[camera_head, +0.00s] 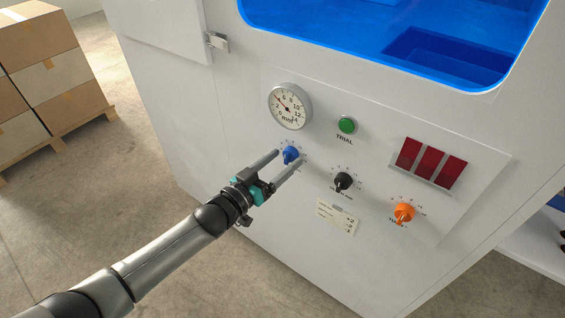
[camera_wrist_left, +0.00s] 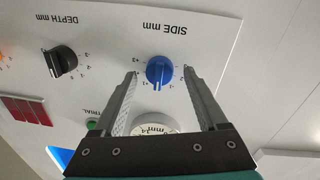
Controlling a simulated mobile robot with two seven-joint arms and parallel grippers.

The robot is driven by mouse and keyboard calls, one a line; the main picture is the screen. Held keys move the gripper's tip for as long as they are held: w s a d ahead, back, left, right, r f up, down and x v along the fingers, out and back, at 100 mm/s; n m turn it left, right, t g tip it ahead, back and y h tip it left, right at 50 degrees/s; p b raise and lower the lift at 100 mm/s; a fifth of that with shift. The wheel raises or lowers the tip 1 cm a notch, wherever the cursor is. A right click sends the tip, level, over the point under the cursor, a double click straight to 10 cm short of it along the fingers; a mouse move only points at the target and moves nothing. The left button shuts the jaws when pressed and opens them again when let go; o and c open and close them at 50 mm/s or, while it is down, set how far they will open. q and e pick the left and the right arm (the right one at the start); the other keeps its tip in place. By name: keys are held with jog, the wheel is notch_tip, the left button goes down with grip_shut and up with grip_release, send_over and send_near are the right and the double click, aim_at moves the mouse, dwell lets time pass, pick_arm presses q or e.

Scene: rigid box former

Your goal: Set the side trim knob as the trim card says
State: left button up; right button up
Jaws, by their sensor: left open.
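The blue side knob (camera_head: 290,155) sits on the white panel below the round gauge. My left gripper (camera_head: 288,158) is open, with its two fingers on either side of the knob. In the left wrist view the blue knob (camera_wrist_left: 159,71) shows between the fingertips, under the upside-down label SIDE mm, with a gap to each finger. The trim card (camera_head: 338,217) is fixed on the panel below the black knob; its small print is too small to read fully. My right gripper is not in view.
The black depth knob (camera_head: 343,181), orange knob (camera_head: 404,212), green trial button (camera_head: 347,125), round gauge (camera_head: 290,106) and red display (camera_head: 430,163) are on the same panel. A blue-lit window (camera_head: 400,40) is above. Stacked boxes (camera_head: 50,75) stand at far left.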

pick_arm(q)
jog(key=shift+w+d, duration=0.2)
grip_shut()
dwell(0.6)
